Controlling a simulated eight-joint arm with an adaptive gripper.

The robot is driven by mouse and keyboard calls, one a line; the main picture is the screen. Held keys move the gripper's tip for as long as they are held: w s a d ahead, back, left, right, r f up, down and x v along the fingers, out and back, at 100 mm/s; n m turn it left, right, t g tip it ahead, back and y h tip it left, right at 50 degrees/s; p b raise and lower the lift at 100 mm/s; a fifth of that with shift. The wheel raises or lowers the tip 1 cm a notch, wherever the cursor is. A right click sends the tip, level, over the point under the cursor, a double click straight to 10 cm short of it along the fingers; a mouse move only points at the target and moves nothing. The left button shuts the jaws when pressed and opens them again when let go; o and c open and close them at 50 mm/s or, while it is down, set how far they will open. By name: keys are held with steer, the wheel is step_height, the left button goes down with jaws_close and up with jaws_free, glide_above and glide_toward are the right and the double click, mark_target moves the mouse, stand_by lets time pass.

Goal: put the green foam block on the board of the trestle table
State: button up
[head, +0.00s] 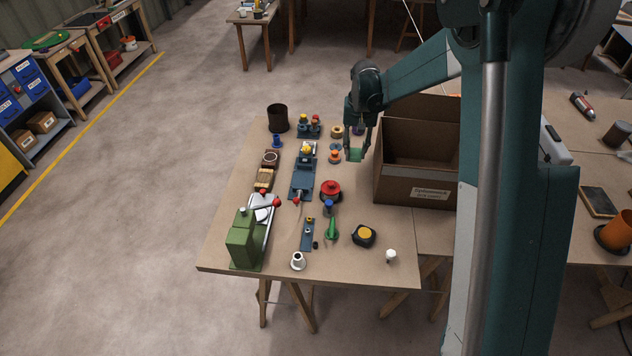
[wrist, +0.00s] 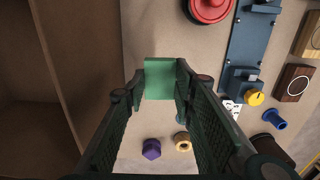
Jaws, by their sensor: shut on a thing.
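The trestle table (head: 350,272) has a tan board with many small things on it. My gripper (head: 358,146) is over the back right part of the board, just left of the cardboard box. It is shut on the green foam block (head: 354,155), a small pale green piece. In the wrist view the block (wrist: 159,80) sits between the fingertips of my gripper (wrist: 160,90), with the board (wrist: 150,28) behind it. I cannot tell how far the block is above the board.
A large open cardboard box (head: 418,188) stands right of my gripper. A red round part (head: 331,190), a blue-grey fixture (head: 302,182) and an orange part (head: 335,155) are close by on the left. A purple piece (wrist: 151,149) is near too. The board's front middle has clear patches.

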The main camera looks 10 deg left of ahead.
glide_above(352, 176)
steer(key=shift+d+f+b, duration=0.1)
steer(key=shift+f+b, duration=0.35)
steer(key=shift+f, duration=2.65)
steer(key=shift+f, duration=0.1)
steer(key=shift+f, duration=1.8)
steer(key=shift+f+b, duration=0.1)
steer(key=shift+b, duration=0.25)
steer(key=o, duration=0.7)
steer(key=shift+c, duration=0.2)
steer(key=shift+o, duration=0.3)
step_height(352, 176, up, 12)
steer(key=shift+r+p, duration=0.15)
steer(key=shift+p, duration=0.7)
